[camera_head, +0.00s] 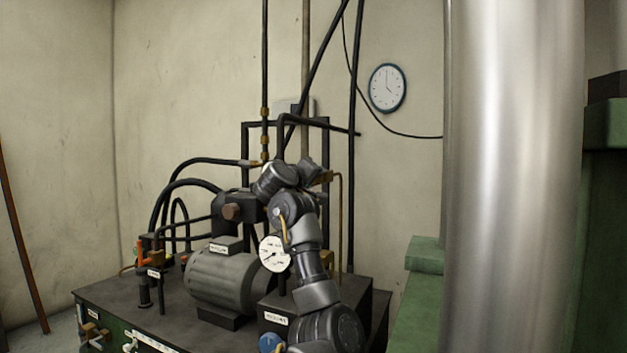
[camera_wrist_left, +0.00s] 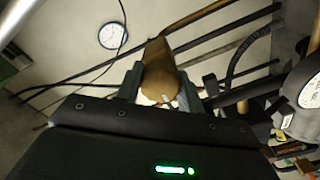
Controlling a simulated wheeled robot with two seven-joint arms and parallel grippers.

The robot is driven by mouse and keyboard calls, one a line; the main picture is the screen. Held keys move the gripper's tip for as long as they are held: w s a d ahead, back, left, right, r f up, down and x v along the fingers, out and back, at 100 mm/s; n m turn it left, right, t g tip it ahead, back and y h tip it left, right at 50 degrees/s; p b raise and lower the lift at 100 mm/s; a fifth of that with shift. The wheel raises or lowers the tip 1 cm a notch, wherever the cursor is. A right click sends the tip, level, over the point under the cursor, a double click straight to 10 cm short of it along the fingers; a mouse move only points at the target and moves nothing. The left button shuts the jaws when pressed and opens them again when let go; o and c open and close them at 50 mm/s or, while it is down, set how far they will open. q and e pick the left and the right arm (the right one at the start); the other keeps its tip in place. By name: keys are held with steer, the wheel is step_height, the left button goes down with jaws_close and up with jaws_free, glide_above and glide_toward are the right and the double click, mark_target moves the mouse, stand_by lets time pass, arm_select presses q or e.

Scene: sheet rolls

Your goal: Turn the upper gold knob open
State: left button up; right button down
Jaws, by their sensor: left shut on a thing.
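The gold knob (camera_wrist_left: 158,72) sits between the two fingers of my left gripper (camera_wrist_left: 157,90) in the left wrist view, with a finger against each side. My left gripper (camera_head: 312,172) also shows in the head view, high beside the pipe frame. A small gold part of the fitting (camera_head: 326,177) shows just past its fingers; the rest is hidden by the gripper. I cannot tell how far the knob is turned. My right gripper is not in view.
A grey motor (camera_head: 222,281), a white dial gauge (camera_head: 274,254) and a blue knob (camera_head: 270,342) stand close around my arm. Black pipes (camera_head: 352,150) rise behind it. A thick metal column (camera_head: 512,180) and green machinery (camera_head: 425,254) fill the right.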

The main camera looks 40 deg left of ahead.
arm_select(q)
steer(key=shift+n, duration=0.3)
stand_by(0.4)
steer(key=o, duration=1)
steer(key=shift+s, duration=0.1)
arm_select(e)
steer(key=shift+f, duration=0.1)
arm_select(q)
steer(key=shift+s+d+f, duration=0.1)
steer(key=shift+s, duration=0.25)
steer(key=b+v, duration=0.2)
steer(key=v, duration=0.8)
steer(key=shift+b, duration=0.4)
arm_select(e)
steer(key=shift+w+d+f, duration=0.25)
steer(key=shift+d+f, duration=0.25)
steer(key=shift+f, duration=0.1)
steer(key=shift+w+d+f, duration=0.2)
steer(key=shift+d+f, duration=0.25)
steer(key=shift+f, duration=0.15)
